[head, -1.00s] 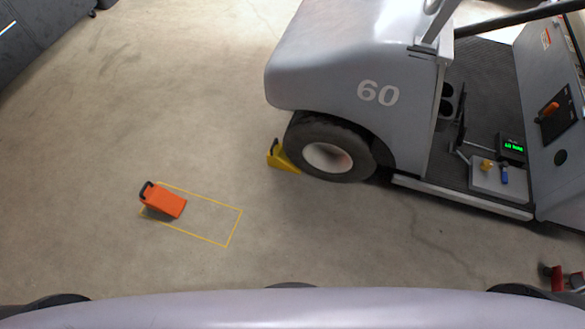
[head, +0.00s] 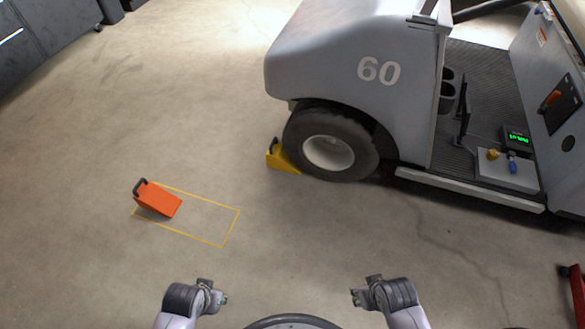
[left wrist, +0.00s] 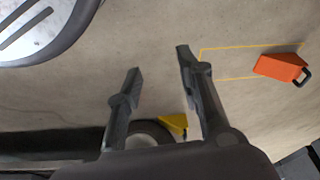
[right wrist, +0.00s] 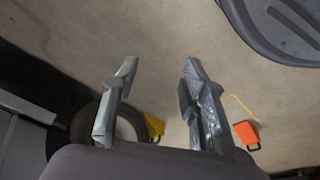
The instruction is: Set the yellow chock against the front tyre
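The yellow chock (head: 281,158) sits on the floor at the left side of the front tyre (head: 326,150) of the grey cart, its sloped end at the tyre. It looks in contact, but I cannot be certain. The chock also shows in the left wrist view (left wrist: 175,122) and the right wrist view (right wrist: 153,125), partly hidden by gripper parts. My left gripper (head: 214,297) and right gripper (head: 364,295) are both well short of the chock, near the bottom of the head view. In the wrist views the left fingers (left wrist: 158,62) and right fingers (right wrist: 160,68) are apart with nothing between them.
An orange chock (head: 158,198) with a dark handle lies partly inside a yellow floor outline (head: 222,246). The grey cart (head: 345,65) fills the upper right. A red object (head: 577,292) stands at the lower right edge. The floor before my grippers is clear.

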